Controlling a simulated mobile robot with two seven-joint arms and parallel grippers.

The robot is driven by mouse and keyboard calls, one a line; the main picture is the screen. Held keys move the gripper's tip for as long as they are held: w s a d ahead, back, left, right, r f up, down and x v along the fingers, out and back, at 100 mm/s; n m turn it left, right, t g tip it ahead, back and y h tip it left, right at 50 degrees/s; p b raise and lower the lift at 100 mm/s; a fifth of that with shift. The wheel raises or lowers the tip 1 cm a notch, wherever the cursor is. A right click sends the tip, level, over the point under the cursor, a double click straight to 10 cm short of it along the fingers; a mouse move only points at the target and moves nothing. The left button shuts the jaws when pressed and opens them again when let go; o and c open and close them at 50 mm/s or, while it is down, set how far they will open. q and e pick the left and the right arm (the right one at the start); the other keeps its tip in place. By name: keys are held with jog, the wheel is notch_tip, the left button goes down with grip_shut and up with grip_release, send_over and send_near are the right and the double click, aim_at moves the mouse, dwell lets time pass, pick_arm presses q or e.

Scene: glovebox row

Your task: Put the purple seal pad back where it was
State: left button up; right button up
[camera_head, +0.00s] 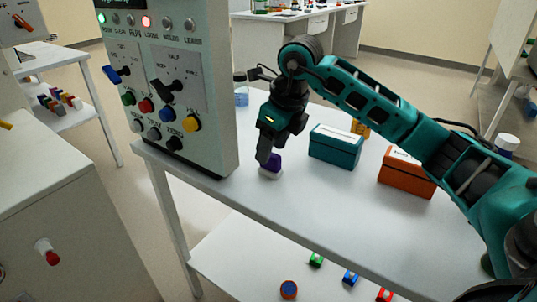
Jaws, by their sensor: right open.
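The purple seal pad (272,167) has a purple upper part and a pale base. It sits on the white table (330,205), a little right of the control panel. My right gripper (268,150) reaches down over the pad from above, with its fingers at the pad's upper left. It is open. I cannot tell whether a finger touches the pad, and the far finger is hard to make out. My left gripper is not in view.
A control panel (205,130) with knobs and buttons stands left of the pad. A teal box (334,149) and an orange box (404,178) stand to the right, under my right arm. The tabletop in front of the pad is clear. Several small coloured items lie on the lower shelf (235,265).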

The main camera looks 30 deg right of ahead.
jog(key=v, duration=0.7)
jog(key=shift+r+p, duration=0.3)
jog(key=shift+p, duration=0.15)
jog(key=shift+s, duration=0.15)
